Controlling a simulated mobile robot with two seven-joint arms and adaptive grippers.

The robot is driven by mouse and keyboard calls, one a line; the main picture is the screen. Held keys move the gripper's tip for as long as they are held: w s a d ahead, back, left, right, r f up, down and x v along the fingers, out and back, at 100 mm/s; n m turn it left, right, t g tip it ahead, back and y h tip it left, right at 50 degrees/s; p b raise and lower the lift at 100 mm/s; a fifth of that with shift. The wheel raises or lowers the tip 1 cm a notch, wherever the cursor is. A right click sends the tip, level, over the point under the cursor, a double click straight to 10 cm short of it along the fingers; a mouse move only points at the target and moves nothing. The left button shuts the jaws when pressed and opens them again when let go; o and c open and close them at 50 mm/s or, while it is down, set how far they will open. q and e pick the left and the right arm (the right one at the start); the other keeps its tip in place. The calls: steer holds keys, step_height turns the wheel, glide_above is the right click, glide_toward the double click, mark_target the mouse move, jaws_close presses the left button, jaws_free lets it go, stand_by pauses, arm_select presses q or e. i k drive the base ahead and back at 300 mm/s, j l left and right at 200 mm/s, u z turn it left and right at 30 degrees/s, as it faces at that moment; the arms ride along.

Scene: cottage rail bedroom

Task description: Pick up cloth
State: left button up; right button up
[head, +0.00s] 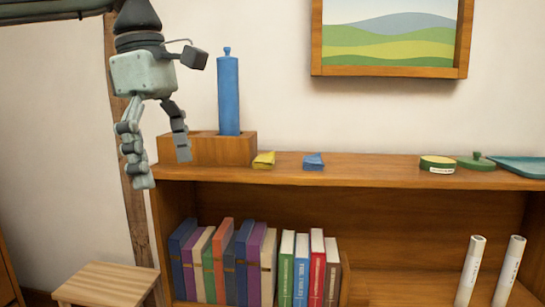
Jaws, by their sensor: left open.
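Two small folded pieces that look like cloth lie flat on top of the wooden bookcase (370,178): a yellow cloth (263,160) and, to its right, a blue cloth (313,162). They lie a short way apart. My left gripper (163,170) hangs at the left with its fingers pointing down, spread and empty. In the picture it is to the left of both cloths, overlapping the left end of the bookcase top and the wooden block. It touches neither cloth. My right gripper is not in view.
A wooden block (222,150) with a tall blue bottle-like object (228,95) stands between gripper and cloths. A round green tin (437,164), a green lid (476,161) and a teal tray (522,166) sit at right. A wooden stool (105,285) stands lower left.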

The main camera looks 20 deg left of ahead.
mark_target(267, 161)
steer(key=i, duration=1.3)
